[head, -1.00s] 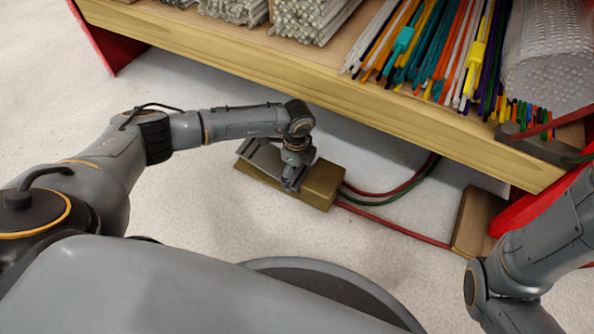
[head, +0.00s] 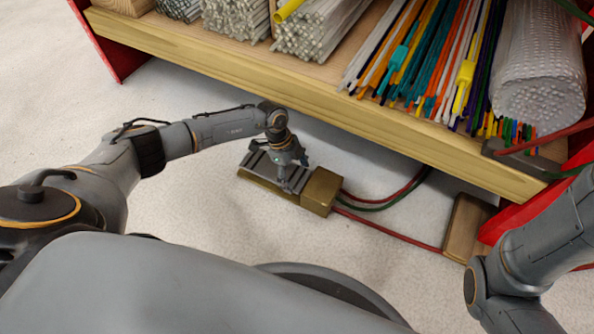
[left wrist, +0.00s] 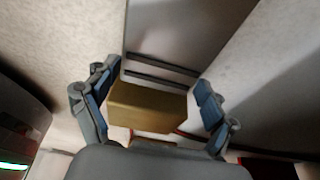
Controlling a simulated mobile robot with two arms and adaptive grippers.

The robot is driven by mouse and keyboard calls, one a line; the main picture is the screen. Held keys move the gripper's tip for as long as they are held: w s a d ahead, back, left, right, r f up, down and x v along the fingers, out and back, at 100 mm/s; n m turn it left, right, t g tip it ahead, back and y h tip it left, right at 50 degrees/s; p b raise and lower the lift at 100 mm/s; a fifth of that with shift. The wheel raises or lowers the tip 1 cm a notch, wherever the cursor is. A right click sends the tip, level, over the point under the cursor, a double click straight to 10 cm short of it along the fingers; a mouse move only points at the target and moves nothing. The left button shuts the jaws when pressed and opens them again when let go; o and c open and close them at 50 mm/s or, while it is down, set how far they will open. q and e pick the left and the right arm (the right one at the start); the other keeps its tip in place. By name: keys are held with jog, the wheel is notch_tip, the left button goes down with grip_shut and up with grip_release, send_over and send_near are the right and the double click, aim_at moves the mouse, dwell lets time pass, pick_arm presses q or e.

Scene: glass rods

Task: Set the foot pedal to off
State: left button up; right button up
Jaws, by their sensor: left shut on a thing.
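The foot pedal (head: 261,186) lies on the pale floor below the shelf edge. It has a brass base, a grey ridged tread plate and a brass block (head: 322,188) at its right end. The plate looks nearly flat on the base. My left gripper (head: 291,184) is at the plate beside the block, its fingers pointing down. In the left wrist view, my left gripper's blue-padded fingers (left wrist: 157,98) stand on both sides of the pedal, with the brass block (left wrist: 147,107) and grey plate (left wrist: 172,40) between them. It is shut on the pedal. My right gripper is out of view.
The wooden shelf (head: 330,113) with bundles of glass rods overhangs just behind the pedal. The floor left of the pedal is clear.

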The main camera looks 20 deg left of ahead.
aim_at(274, 168)
pick_arm(q)
jog(key=shift+a+r+h+p, duration=0.3)
jog(key=shift+r+h, duration=0.15)
jog(key=shift+h, duration=0.25)
jog(key=shift+a+r+h+p, duration=0.15)
jog(key=shift+r+h+p, duration=0.2)
jog(key=shift+h, duration=0.35)
jog(key=shift+r, duration=0.1)
jog(key=o, duration=1.5)
jog(key=v, duration=1.2)
jog(key=shift+w+a, duration=0.1)
jog(key=shift+w, duration=0.1)
